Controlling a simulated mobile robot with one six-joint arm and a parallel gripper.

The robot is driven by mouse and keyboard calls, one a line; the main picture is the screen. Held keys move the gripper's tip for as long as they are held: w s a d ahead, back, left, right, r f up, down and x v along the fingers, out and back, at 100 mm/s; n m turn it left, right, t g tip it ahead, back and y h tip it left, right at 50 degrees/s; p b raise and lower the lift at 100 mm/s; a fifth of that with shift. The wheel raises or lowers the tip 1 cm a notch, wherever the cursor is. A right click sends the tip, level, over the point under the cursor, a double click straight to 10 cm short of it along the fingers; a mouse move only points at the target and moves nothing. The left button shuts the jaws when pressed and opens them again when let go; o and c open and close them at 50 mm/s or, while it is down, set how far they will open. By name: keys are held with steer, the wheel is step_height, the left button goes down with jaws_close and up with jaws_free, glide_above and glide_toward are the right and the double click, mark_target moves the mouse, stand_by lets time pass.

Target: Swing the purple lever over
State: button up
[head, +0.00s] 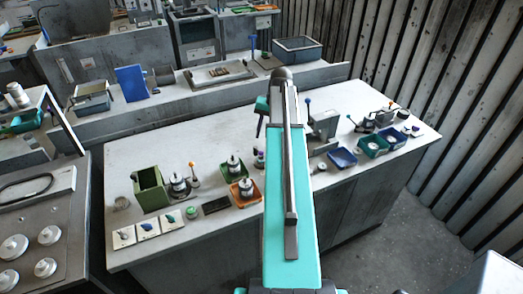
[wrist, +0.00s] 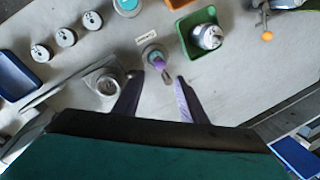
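The purple lever (wrist: 158,62) shows in the wrist view, on a small round grey base with a pale label beside it. It lies just beyond and between the fingertips. My gripper (wrist: 160,78) is open, with its two fingers spread apart and nothing seen held between them. In the head view a small purple-topped item, seemingly the lever (head: 259,157), stands at the left edge of my arm, partly hidden by it. One finger of my gripper (head: 260,126) shows above it there; the rest is hidden by my arm.
In the wrist view a green bin (wrist: 200,34) holding a metal part stands right of the lever. A grey fixture with a round part (wrist: 107,85) is close to the left finger. Several white-topped cylinders stand farther left. An orange-knobbed lever (head: 194,172) stands left on the bench.

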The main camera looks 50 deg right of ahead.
steer(key=f+b, duration=0.1)
steer(key=f, duration=0.2)
steer(key=w+f+b, duration=0.1)
steer(key=f, duration=0.2)
steer(key=a+f+b, duration=0.1)
steer(key=f+b, duration=0.1)
steer(key=f, duration=0.1)
steer(key=shift+w, duration=0.2)
jaws_close()
